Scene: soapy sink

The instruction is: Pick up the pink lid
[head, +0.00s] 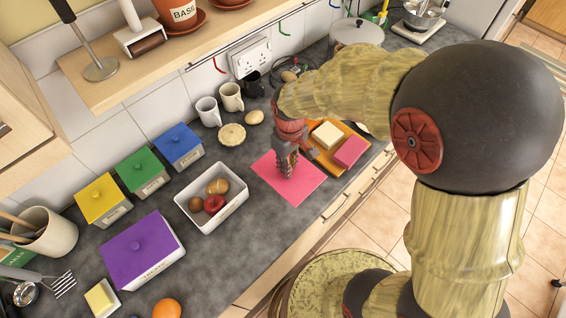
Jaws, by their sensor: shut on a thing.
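The pink lid (302,189) is a flat pink square near the counter's front edge, right of the open white box. My gripper (286,170) is over its middle, pointing down and shut on it. The fingers hide the place where they hold it, and any knob there. I cannot tell whether the lid touches the counter or hangs just above it.
An open white box (235,206) holds an apple, a bread roll and a brown item. Lidded yellow (103,198), green (140,168), blue (179,144) and purple (140,252) boxes stand left. An orange board (323,160) carries a cream block and a pink block (350,151). Mugs stand behind.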

